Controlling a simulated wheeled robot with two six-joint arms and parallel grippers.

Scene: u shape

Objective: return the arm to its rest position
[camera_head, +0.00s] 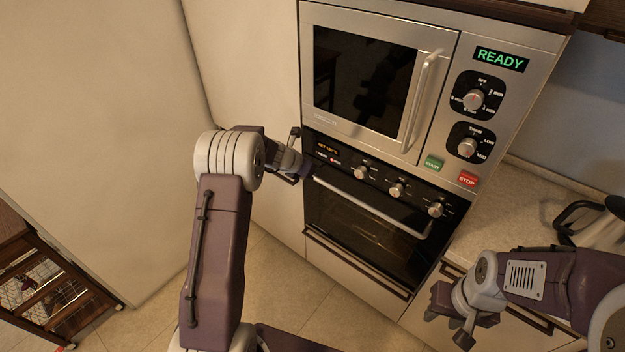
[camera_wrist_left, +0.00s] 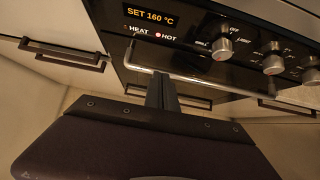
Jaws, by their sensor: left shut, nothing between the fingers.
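My left arm rises from the bottom of the head view and bends towards the oven. My left gripper (camera_head: 305,174) is near the left end of the oven's handle bar, just below its control panel. It is shut and empty. In the left wrist view its shut fingers (camera_wrist_left: 162,92) stand upright in front of the handle bar; I cannot tell whether they touch it. My right gripper (camera_head: 456,318) hangs at the lower right in front of the cabinet; its finger opening does not show clearly.
The oven (camera_head: 370,240) is closed, with its handle (camera_head: 375,204) across the front. Its display (camera_wrist_left: 151,16) reads SET 160 °C. A closed microwave (camera_head: 375,75) above reads READY. A counter (camera_head: 505,215) with a kettle (camera_head: 598,232) is right. A wooden rack (camera_head: 60,290) stands lower left.

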